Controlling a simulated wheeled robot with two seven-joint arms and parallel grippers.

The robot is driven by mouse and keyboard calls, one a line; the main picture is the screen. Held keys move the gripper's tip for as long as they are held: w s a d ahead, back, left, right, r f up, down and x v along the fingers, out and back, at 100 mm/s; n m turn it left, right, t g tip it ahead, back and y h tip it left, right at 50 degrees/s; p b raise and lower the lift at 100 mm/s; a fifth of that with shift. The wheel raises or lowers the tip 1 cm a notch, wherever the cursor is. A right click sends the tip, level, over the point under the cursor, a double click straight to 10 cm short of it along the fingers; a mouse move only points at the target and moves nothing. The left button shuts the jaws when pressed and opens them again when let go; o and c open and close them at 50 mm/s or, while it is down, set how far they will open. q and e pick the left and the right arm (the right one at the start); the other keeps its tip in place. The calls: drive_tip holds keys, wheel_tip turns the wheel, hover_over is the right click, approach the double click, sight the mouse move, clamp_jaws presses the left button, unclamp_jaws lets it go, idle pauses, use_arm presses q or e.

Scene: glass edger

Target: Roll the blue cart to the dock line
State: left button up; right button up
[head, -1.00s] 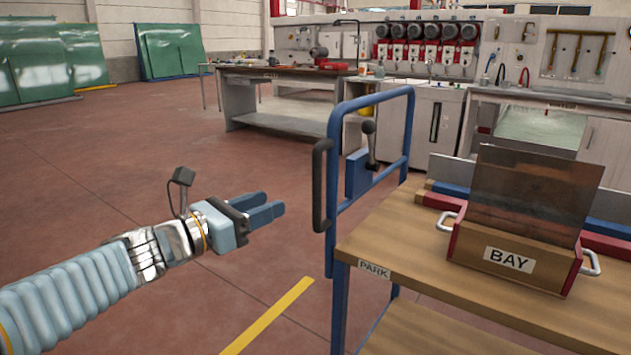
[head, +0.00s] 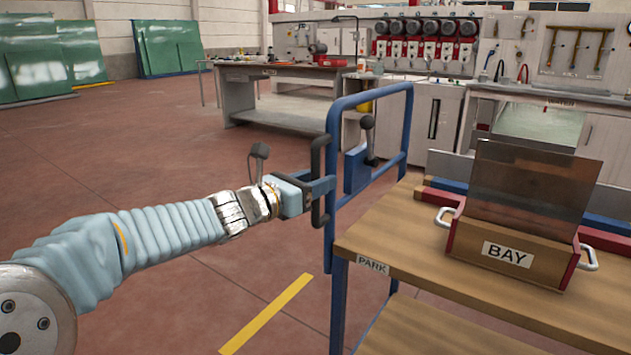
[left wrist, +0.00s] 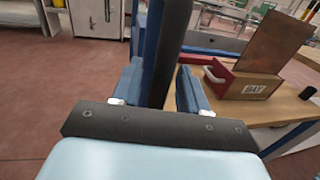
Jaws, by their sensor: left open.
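The blue cart (head: 410,133) stands at the right of the head view, with a blue tubular frame, a wooden top and a PARK label. A black upright handle (head: 318,205) is on its near left post. My left gripper (head: 321,186) is at this handle, fingers pointing right. In the left wrist view the handle (left wrist: 172,45) runs between the two open blue fingers (left wrist: 160,88), not visibly clamped. A black-knobbed lever (head: 369,132) stands on the frame. A yellow line (head: 267,315) lies on the floor left of the cart. My right gripper is out of view.
A wooden BAY box (head: 512,258) with a dark glass sheet (head: 530,195) sits on the cart top. Workbenches (head: 290,75) and a wall of machines stand behind. The red floor (head: 120,165) at left is open.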

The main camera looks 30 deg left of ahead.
use_arm(q)
clamp_jaws()
